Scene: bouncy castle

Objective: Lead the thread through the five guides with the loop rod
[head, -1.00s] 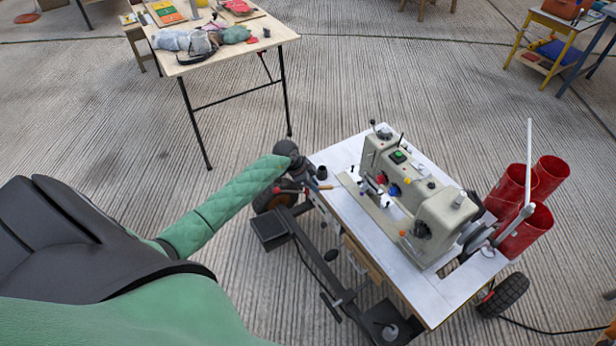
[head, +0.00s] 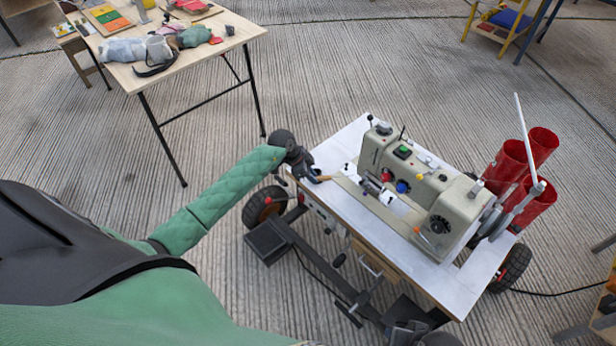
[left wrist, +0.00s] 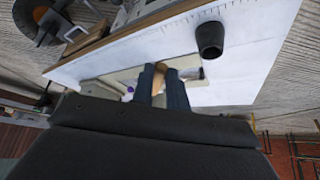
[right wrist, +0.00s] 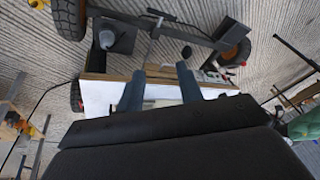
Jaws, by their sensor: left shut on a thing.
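The sewing machine (head: 420,185), beige with coloured knobs, stands on a white table (head: 440,275). My left gripper (head: 314,176) is at the table's left edge, shut on a wooden handle (head: 323,178), which I take to be the loop rod's. In the left wrist view the handle (left wrist: 168,78) shows between the fingers; the rod's loop end cannot be made out. My right gripper (right wrist: 160,82) is open and empty in the right wrist view, before the table's edge. The thread and its path through the guides are too small to make out.
A black cup (left wrist: 210,38) stands on the white table beside my left gripper. Red cylinders (head: 505,165) and a pale upright rod (head: 524,125) are at the table's right end. A wooden table (head: 205,45) with cloths stands back left. Open floor lies between.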

